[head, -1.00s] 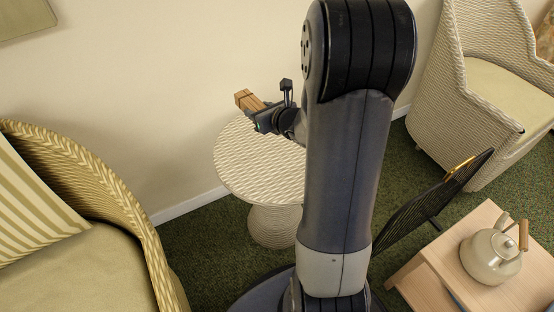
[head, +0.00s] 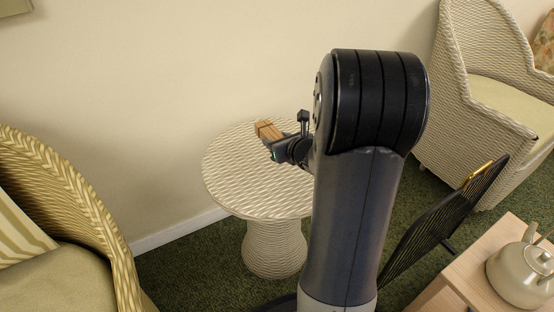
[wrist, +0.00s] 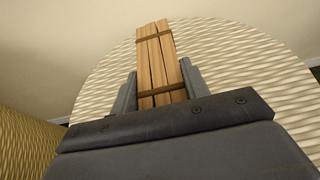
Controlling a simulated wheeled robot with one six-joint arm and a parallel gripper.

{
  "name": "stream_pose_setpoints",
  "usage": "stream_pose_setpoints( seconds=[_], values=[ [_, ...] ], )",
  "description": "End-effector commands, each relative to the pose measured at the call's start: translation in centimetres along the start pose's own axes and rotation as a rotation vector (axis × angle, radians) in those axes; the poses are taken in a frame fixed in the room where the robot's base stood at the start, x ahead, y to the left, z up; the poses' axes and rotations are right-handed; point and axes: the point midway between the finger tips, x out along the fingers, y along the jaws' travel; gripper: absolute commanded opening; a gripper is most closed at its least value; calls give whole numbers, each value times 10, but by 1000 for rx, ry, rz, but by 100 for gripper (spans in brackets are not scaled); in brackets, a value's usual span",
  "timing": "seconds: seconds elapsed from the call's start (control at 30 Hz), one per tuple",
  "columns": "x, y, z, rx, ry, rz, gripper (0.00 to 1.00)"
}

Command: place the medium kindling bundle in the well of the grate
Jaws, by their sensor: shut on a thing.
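The kindling bundle (head: 268,130) is a set of light brown wooden sticks tied with darker bands. It also shows in the wrist view (wrist: 158,58), pointing away from the jaws. My gripper (head: 277,142) is shut on its near end, with a finger on each side of the sticks in the wrist view (wrist: 158,92). The bundle is over the round woven side table (head: 235,180); I cannot tell exactly how high above the top. I see no grate that I can make out for certain.
A wicker chair (head: 65,185) stands at the left and another (head: 450,125) at the right. A black mesh screen (head: 445,222) with a brass handle leans behind my arm. A kettle (head: 522,272) sits on a pale wooden table (head: 462,270) at lower right. Green carpet lies between.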

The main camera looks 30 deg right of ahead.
Motion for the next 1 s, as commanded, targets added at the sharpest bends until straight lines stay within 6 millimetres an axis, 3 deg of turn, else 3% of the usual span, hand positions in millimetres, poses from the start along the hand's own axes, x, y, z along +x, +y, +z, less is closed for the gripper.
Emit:
stream_pose_setpoints(
  seconds=[0.3, 0.77, 0.8, 1.0],
  values=[
    [18, 0, -45, 1, 0, 1, 18],
    [21, 0, -50, -1, -1, 1, 18],
    [20, 0, -49, 0, 0, 1, 45],
    [20, 0, -49, 0, 0, 1, 61]
  ],
)
